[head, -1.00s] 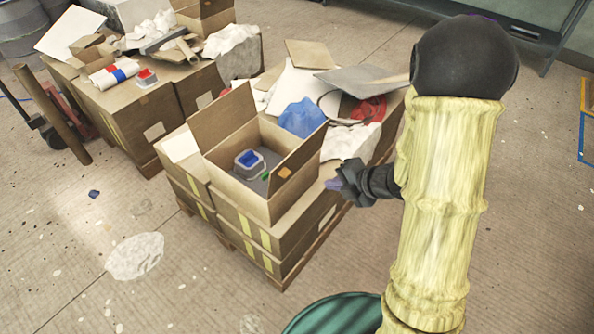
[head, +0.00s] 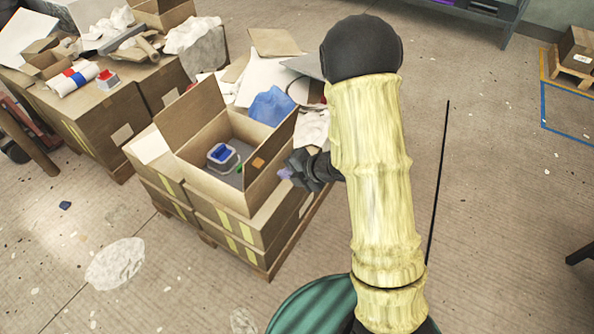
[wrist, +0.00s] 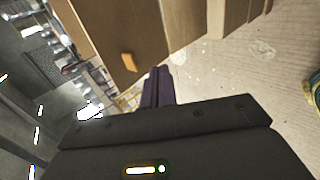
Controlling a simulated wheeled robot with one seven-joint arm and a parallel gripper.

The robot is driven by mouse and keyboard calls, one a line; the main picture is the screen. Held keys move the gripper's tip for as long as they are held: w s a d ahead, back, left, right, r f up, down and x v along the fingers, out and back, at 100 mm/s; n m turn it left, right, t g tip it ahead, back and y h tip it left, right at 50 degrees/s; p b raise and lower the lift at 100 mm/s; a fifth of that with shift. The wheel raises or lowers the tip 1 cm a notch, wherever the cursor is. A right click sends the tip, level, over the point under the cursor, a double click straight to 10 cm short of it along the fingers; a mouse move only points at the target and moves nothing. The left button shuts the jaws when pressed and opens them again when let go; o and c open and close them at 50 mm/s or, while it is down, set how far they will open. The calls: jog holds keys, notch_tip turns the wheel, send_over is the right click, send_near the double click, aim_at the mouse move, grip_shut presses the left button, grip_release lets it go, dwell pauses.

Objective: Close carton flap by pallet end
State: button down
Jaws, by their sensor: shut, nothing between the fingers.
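The open carton (head: 208,183) stands on stacked cartons at the near end of the pallet. One flap (head: 194,112) stands up at its back left. Another flap (head: 270,149), with an orange patch, stands up on its right side. My gripper (head: 285,174) is shut and empty, just right of that right flap; I cannot tell if it touches. In the wrist view the purple fingertips (wrist: 158,88) are together, and the flap with its orange patch (wrist: 129,62) is close beyond them. A grey and blue mould (head: 223,157) lies inside the carton.
Behind the carton, the pallet load holds a blue cloth (head: 271,106), white sheets and loose card. A second loaded stack (head: 102,115) stands at the left. A green round bin (head: 312,305) is at the bottom. The floor at the right is mostly clear.

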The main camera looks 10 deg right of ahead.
jog(key=w+a, duration=0.1)
jog(key=a, duration=0.1)
jog(key=w+a+p, duration=0.1)
jog(key=w+a, duration=0.1)
jog(key=shift+f, duration=0.1)
jog(key=shift+w+p, duration=0.1)
jog(key=shift+p, duration=0.3)
